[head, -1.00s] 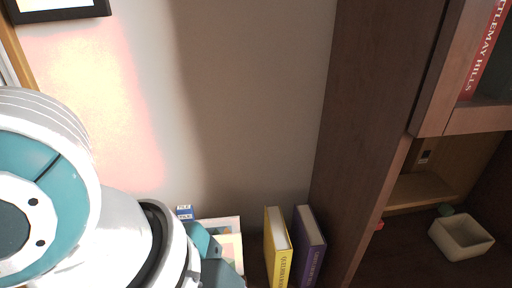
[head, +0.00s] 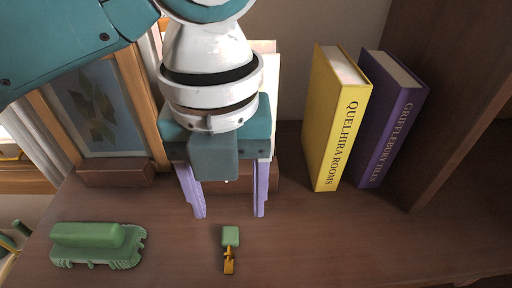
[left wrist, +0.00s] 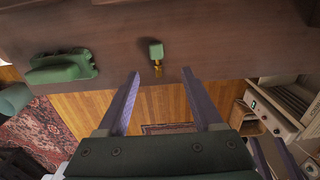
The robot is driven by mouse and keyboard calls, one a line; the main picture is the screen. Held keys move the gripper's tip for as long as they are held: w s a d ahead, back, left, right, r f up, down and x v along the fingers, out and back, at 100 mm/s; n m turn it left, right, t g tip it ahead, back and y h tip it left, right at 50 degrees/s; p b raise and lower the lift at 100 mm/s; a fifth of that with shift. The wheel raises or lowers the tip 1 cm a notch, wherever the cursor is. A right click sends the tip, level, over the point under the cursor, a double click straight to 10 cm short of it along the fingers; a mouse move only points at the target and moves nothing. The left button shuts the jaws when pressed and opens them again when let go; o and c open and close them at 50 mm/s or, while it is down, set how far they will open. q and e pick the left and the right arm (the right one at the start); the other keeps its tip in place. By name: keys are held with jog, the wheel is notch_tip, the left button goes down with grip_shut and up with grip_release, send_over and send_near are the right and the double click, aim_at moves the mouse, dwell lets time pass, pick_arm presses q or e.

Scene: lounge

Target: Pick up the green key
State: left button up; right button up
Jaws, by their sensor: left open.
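The green key (head: 230,237) has a green block-like head and a gold shaft. It lies on the brown wooden shelf top (head: 330,235), its shaft pointing toward the front edge. In the left wrist view the key (left wrist: 156,50) shows ahead of the fingertips, between their lines. My left gripper (head: 231,214) is open and empty, with two lilac fingers. In the head view its fingertips are just behind the key, one to each side. The left wrist view shows the same open fingers (left wrist: 161,73).
A yellow book (head: 335,120) and a purple book (head: 388,120) stand upright at the back right, beside a dark wooden panel (head: 450,100). A framed picture (head: 100,115) leans at the back left.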

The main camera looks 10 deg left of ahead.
aim_at(229, 237)
pick_arm(q)
notch_tip(229, 237, down, 3)
jog(key=shift+s+f, duration=0.1)
jog(key=f, duration=0.1)
jog(key=f+b, duration=0.1)
jog(key=f, duration=0.3)
jog(key=shift+w+a+b, duration=0.2)
jog(key=shift+a+b, duration=0.15)
jog(key=shift+c, duration=0.4)
grip_shut()
